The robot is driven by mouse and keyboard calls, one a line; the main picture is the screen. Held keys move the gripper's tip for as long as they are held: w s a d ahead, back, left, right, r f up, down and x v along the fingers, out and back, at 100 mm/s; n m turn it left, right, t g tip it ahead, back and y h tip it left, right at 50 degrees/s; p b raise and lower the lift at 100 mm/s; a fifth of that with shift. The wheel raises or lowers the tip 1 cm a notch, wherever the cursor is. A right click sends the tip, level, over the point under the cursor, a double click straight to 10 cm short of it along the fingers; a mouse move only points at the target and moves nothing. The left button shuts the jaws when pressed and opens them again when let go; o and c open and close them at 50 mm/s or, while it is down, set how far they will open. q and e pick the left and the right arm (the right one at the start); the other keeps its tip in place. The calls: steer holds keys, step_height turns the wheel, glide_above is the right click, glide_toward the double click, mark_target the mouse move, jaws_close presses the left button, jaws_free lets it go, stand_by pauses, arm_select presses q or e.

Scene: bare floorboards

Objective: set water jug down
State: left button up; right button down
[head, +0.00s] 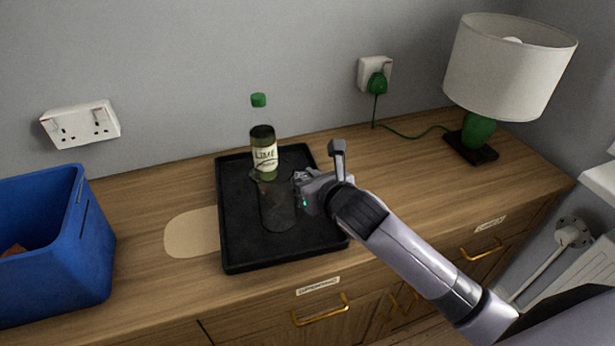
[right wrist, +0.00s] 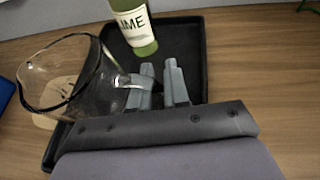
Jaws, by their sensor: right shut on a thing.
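The water jug (head: 277,208) is clear glass and stands over the black tray (head: 236,254); I cannot tell whether its base touches the tray. In the right wrist view the jug (right wrist: 70,75) shows its wide open rim at the left. My right gripper (head: 303,180) is at the jug's right side, shut on its handle; the fingers (right wrist: 162,85) show beside the jug in the wrist view. A lime bottle (head: 264,150) with a green cap stands on the tray just behind the jug. My left gripper is not in view.
A blue bin (head: 52,250) stands at the left of the wooden counter (head: 400,170). A pale oval mat (head: 190,233) lies left of the tray. A lamp (head: 505,70) with a green base stands at the back right, its cord running to the wall socket.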

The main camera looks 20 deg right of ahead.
steer(key=c, duration=1.1)
jaws_free()
